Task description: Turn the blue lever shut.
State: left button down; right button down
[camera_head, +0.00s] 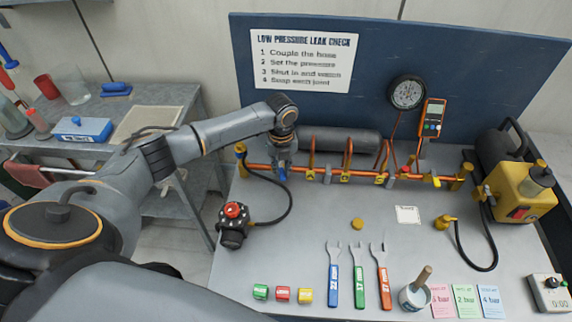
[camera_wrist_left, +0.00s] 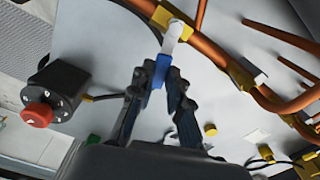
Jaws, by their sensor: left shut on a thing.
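The blue lever (camera_wrist_left: 161,70) has a blue grip on a pale stem that joins a yellow valve body (camera_wrist_left: 174,18) on the orange pipe (camera_wrist_left: 216,50). The lever points away from the pipe, roughly crosswise to it, towards my left gripper. My left gripper (camera_wrist_left: 156,82) is shut on the lever's blue grip, with one dark finger on each side. In the head view my left gripper (camera_head: 282,162) is at the left part of the pipe run, and only a bit of the blue lever (camera_head: 283,175) shows below it. My right gripper is not in view.
A black box with a red knob (camera_head: 233,211) stands left of the pipe, with a black hose curving close by my gripper. Several orange pipe branches (camera_head: 345,160) rise to the right. Wrenches (camera_head: 358,275) lie at the front. The bench between is mostly clear.

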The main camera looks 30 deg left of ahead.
pick_arm(q)
jog(key=shift+s+a+m, duration=0.2)
jog(key=shift+a+m, duration=0.05)
jog(key=shift+m, duration=0.5)
jog(key=shift+s+a+m, duration=0.2)
jog(key=shift+a+m, duration=0.05)
jog(key=shift+m, duration=0.5)
jog(key=c, duration=1.3)
grip_release()
jog(key=shift+a+r, duration=0.1)
notch_tip(320, 180, up, 12)
jog(key=shift+f, duration=0.1)
